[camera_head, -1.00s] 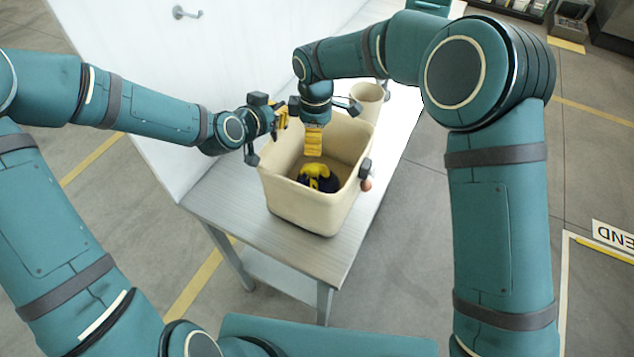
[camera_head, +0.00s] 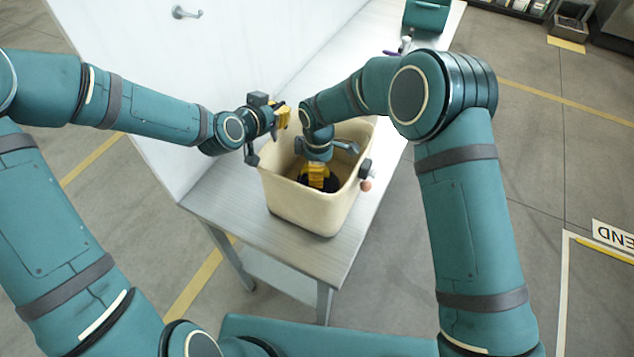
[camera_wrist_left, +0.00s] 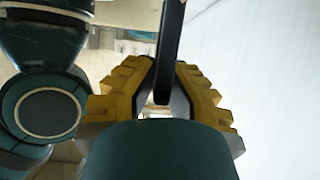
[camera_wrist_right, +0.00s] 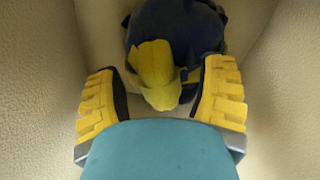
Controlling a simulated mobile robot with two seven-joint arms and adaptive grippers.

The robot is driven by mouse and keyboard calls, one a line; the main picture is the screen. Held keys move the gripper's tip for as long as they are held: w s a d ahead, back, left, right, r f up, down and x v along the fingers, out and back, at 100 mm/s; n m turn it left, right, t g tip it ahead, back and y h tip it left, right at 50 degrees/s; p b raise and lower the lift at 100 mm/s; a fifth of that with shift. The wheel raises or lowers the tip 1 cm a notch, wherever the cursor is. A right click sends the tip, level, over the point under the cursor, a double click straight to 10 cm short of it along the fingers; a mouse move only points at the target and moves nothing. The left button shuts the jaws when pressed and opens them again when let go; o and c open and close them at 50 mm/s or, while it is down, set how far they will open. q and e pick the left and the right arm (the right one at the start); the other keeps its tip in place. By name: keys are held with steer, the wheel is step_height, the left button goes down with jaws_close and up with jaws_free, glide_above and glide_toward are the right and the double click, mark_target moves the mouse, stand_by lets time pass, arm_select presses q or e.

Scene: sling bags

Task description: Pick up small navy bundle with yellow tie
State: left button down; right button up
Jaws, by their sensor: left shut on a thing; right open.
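The small navy bundle (camera_wrist_right: 205,28) with its yellow tie (camera_wrist_right: 156,72) lies at the bottom of the cream bin (camera_head: 312,212). In the head view a dark part of the bundle (camera_head: 332,184) shows below my right gripper (camera_head: 318,173), which hides the rest. In the right wrist view my right gripper (camera_wrist_right: 162,92) is open, with a yellow finger on each side of the tie. Contact cannot be told. My left gripper (camera_head: 283,117) is at the bin's far left rim, shut on a dark strap-like bar (camera_wrist_left: 170,45) that runs between its fingers.
The bin stands on a grey metal table (camera_head: 228,198) beside a white wall (camera_head: 130,50). Its walls (camera_wrist_right: 38,90) rise close on both sides of my right gripper. A teal object (camera_head: 425,15) is at the table's far end.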

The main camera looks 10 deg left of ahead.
arm_select(q)
steer(key=shift+f, duration=0.1)
arm_select(e)
jaws_close()
steer(key=shift+f, duration=0.1)
step_height(320, 180, up, 10)
steer(key=shift+r, duration=0.1)
arm_select(q)
steer(key=c, duration=1.1)
jaws_free()
steer(key=shift+o, duration=0.2)
steer(key=v, duration=1.2)
